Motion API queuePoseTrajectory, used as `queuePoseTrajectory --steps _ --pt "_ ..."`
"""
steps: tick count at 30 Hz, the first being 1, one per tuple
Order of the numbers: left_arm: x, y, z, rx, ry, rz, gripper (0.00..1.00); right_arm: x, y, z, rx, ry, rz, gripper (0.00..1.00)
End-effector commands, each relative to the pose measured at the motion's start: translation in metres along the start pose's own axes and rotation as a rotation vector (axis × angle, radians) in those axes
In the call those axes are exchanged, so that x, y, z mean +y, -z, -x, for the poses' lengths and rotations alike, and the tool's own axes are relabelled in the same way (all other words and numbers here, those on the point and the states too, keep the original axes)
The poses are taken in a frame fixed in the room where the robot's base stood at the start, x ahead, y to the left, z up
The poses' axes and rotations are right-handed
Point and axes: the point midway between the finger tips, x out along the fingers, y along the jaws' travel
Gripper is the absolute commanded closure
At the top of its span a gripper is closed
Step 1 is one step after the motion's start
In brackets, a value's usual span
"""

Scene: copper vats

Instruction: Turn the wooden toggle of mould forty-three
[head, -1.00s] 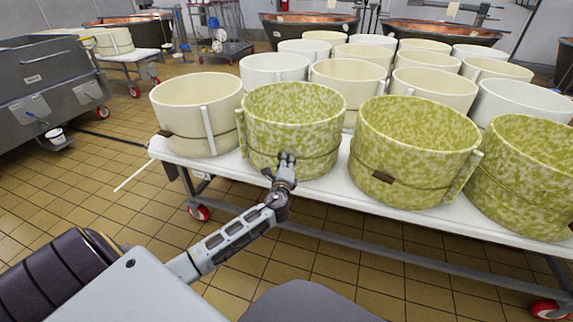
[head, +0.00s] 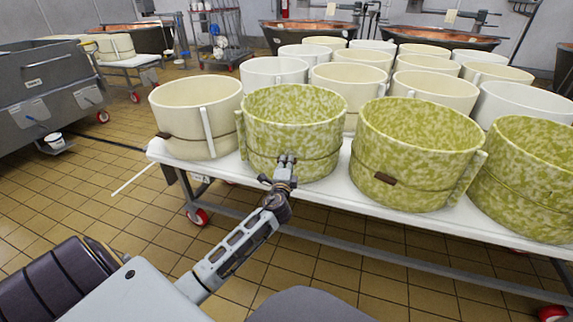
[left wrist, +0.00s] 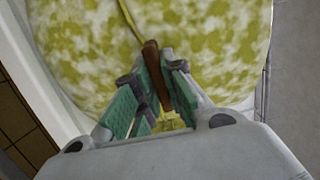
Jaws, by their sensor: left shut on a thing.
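A green-and-cream mottled mould (head: 290,115) stands at the front edge of the white table, second from the left. A cord runs around it. My left gripper (head: 287,160) is at the lower front of its wall, shut on the wooden toggle. In the left wrist view, the brown toggle (left wrist: 154,72) lies between the green-padded fingers of my left gripper (left wrist: 158,75), close against the mottled wall (left wrist: 220,40). In the head view the gripper hides the toggle. No mould number is readable. My right gripper is not in view.
A cream mould (head: 178,120) stands to the left and another mottled mould (head: 410,160) to the right, with a brown toggle (head: 385,178) on its front. Several pale moulds stand behind. The white table (head: 335,190) has red-wheeled legs.

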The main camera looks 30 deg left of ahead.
Motion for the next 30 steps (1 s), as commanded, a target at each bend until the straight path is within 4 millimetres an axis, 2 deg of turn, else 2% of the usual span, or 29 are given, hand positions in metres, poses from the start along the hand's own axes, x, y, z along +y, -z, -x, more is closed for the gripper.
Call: queuePoseTrajectory --steps 6,7,11,23,30 --pt "0.0 0.0 0.0 -0.001 -0.001 0.003 1.0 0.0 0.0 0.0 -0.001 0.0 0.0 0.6" --pt "0.0 0.0 0.0 -0.001 -0.001 0.003 0.85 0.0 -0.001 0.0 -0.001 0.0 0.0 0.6" --pt "0.0 0.0 0.0 -0.001 -0.001 0.002 0.68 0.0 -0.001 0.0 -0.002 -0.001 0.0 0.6" --pt "0.0 0.0 0.001 0.0 -0.001 0.001 0.67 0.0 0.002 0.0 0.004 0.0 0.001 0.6" --pt "0.001 0.0 0.011 0.001 -0.002 0.001 0.67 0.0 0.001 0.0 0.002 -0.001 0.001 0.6"
